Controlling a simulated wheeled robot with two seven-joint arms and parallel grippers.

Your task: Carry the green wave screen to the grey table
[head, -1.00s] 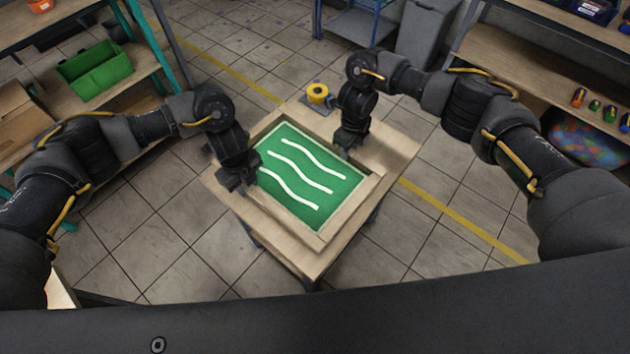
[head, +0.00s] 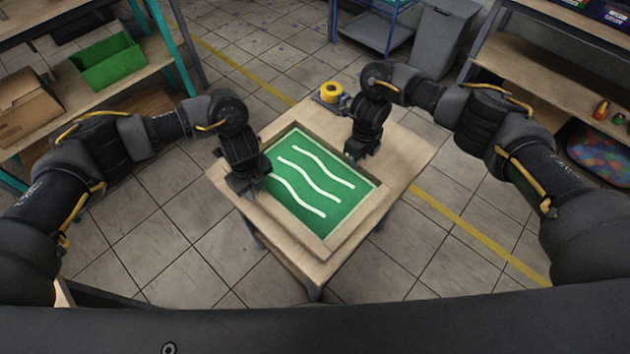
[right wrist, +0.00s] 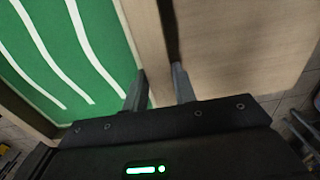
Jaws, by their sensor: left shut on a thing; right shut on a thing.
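The green wave screen (head: 343,207) is a green panel with white wavy lines in a pale wooden frame. It lies flat on or just above a wooden-topped table (head: 410,150); I cannot tell if it touches. My left gripper (head: 249,186) is shut on the frame's left side. My right gripper (head: 359,153) is shut on the frame's opposite side. In the right wrist view the gripper (right wrist: 158,88) has one finger on each side of the frame bar, with the green panel (right wrist: 110,30) to the left. I cannot make out a grey table.
A yellow tape roll (head: 331,91) sits at the table's far corner. A shelf with a green bin (head: 108,62) stands at left, and another shelf (head: 540,75) at right. A grey bin (head: 440,38) stands at the back. Tiled floor is clear around the table.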

